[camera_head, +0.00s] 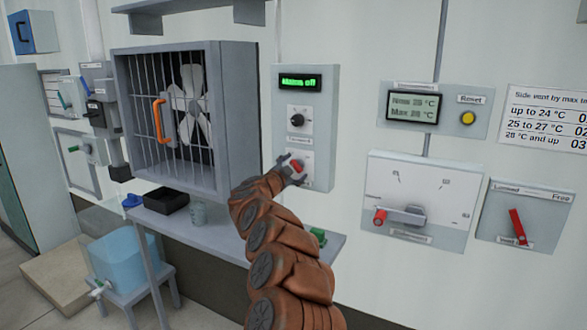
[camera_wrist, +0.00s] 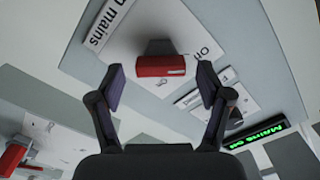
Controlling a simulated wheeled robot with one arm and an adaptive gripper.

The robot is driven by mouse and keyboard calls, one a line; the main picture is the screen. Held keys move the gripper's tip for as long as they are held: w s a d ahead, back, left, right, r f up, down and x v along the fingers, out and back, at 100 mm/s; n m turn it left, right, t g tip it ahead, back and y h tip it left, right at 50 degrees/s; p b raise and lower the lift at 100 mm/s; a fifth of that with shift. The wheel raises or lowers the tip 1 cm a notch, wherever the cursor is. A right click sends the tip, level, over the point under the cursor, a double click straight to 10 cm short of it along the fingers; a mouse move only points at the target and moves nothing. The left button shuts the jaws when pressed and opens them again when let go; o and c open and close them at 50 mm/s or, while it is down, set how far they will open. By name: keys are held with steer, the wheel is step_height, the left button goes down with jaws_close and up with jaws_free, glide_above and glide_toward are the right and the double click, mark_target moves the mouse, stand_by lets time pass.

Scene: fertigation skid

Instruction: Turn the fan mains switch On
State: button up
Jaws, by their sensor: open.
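The fan mains switch is a red knob (camera_head: 297,165) on a small white plate low on the grey fan control panel (camera_head: 323,172). The display (camera_head: 299,82) at the panel's top reads "Mains off" in green. In the wrist view the red knob (camera_wrist: 161,66) lies between my fingertips, with "mains" lettering on a label beside it and "On" lettering on the plate. My gripper (camera_head: 291,164) is at the knob with its fingers open on either side. A gap shows on both sides, and I see no contact. My fingers partly hide the knob in the head view.
A black dial (camera_head: 297,120) sits just above the switch. A caged fan (camera_head: 190,115) with an orange handle is to the left. A grey shelf (camera_head: 225,235) with a black tray (camera_head: 166,200) is below. Lever panels (camera_head: 420,195) are to the right.

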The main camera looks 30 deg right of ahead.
steer(key=shift+d, duration=0.1)
steer(key=shift+c, duration=0.5)
steer(key=c, duration=1.1)
steer(key=shift+o, duration=0.2)
steer(key=shift+f, duration=0.1)
steer(key=m+b, duration=0.3)
steer(key=shift+f+m, duration=0.15)
steer(key=shift+m, duration=0.25)
steer(key=m+b, duration=0.3)
steer(key=m, duration=0.2)
steer(key=shift+f, duration=0.1)
steer(key=m+b, duration=0.3)
steer(key=m, duration=0.2)
steer(key=shift+m+b, duration=0.95)
steer(key=shift+m, duration=1.05)
